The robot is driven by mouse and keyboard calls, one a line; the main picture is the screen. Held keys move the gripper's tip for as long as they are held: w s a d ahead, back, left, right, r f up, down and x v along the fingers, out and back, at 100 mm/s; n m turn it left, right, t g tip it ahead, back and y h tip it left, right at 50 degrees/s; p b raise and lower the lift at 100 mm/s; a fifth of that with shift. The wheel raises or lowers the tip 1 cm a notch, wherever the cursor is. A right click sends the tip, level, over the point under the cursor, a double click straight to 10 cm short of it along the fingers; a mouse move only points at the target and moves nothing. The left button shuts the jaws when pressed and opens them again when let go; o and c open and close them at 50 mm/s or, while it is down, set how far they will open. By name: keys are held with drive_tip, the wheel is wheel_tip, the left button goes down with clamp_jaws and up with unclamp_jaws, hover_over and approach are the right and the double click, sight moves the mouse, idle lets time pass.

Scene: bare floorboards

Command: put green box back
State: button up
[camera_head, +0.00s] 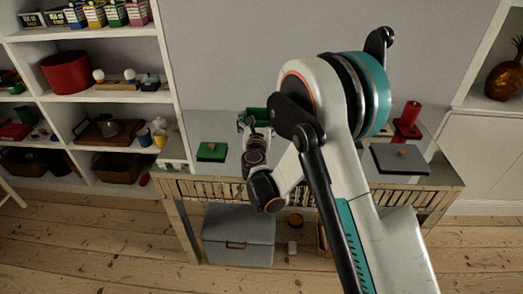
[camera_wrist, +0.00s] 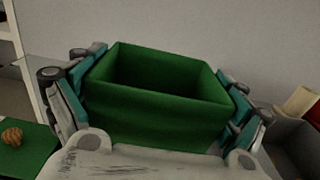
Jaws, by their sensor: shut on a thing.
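The green box (camera_wrist: 150,108) is open at the top, and its dark inside shows no contents. My gripper (camera_wrist: 163,85) is shut on it, with teal-padded fingers against its left and right sides. In the head view the green box (camera_head: 259,113) shows small at the back of the console table, partly hidden behind my gripper (camera_head: 252,125). Whether it touches the tabletop I cannot tell. A flat green lid (camera_head: 208,152) with an orange-brown knob lies on the table to the left; it also shows in the wrist view (camera_wrist: 28,152).
The grey table (camera_head: 212,124) stands against the wall. A grey lid (camera_head: 411,161) and a red candle holder (camera_head: 406,124) are on its right side. A grey bin (camera_head: 238,236) is below. Filled shelves (camera_head: 90,90) stand left. My arm hides the table's middle.

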wheel_tip(320, 180, down, 12)
drive_tip(key=b, duration=0.4)
drive_tip(key=shift+f, duration=0.15)
drive_tip(key=o, duration=0.8)
